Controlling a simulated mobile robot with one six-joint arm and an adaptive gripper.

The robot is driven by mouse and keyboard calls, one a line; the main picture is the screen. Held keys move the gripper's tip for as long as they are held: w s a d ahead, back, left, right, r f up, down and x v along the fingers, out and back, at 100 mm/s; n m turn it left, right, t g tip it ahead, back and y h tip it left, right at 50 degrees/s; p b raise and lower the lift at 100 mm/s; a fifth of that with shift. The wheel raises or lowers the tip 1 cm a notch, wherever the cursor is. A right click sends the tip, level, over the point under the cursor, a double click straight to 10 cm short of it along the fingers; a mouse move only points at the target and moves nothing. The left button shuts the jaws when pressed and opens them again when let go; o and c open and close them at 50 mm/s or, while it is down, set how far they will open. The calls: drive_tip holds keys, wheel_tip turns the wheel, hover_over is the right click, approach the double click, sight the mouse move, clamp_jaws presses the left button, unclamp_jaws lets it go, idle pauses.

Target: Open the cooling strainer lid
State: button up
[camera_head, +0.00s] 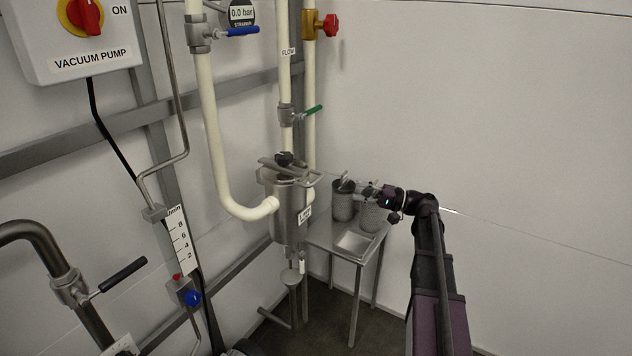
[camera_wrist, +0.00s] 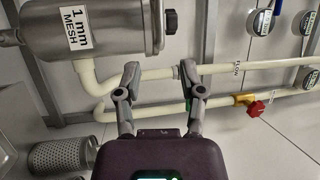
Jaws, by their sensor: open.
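The cooling strainer (camera_head: 287,213) is an upright metal cylinder in the middle of the head view. Its lid (camera_head: 275,175) sits on top, with a bar and a dark knob (camera_head: 285,158) above it. In the wrist view the strainer body (camera_wrist: 85,35) lies sideways at the upper left, marked "1 mm MESH". The dark knob (camera_wrist: 170,21) shows there too, beyond the lid end. My gripper (camera_head: 358,187) is right of the strainer, apart from the lid. In the wrist view its two fingers (camera_wrist: 160,72) are spread and empty.
A small metal table (camera_head: 333,240) stands right of the strainer, bearing two metal cups or baskets (camera_head: 343,205) and a shallow tray (camera_head: 355,243). Pale pipes (camera_head: 212,130) run beside and behind the strainer. A green-handled valve (camera_head: 312,110) is above it. The right wall is bare.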

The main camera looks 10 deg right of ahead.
sight(316, 179)
drive_tip(key=p+x, duration=0.2)
drive_tip(key=x, duration=1.1)
drive_tip(key=shift+w+f, duration=0.1)
clamp_jaws()
